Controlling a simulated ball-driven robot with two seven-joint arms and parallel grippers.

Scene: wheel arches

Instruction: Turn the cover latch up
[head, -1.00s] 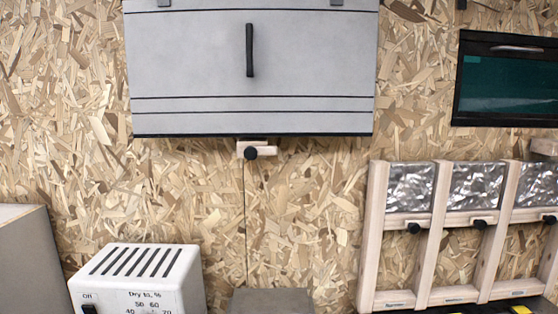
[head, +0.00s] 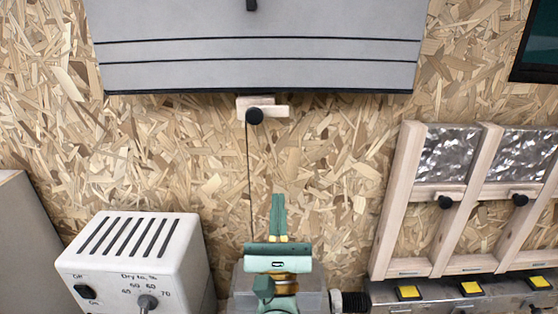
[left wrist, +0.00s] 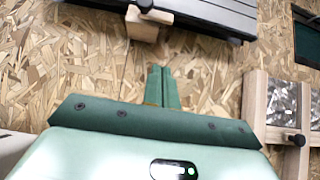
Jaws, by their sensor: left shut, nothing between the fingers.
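The grey cover (head: 256,50) hangs on the chipboard wall, with its dark lower edge across the upper head view. The cover latch (head: 270,109) is a pale wooden bar with a black knob (head: 255,116), lying about level just under that edge. It also shows at the top of the left wrist view (left wrist: 146,24). My left gripper (head: 278,200) is shut and empty, its green fingers together and pointing up, below the latch and apart from it. The gripper also shows in the left wrist view (left wrist: 161,72). My right gripper is not in view.
A white dryer box (head: 138,262) with a dial stands at the lower left. At the right, a wooden frame (head: 398,200) holds foil panels with small knobbed latches, above yellow-and-black switches (head: 409,293). The wall between gripper and latch is clear except for a thin dark cord.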

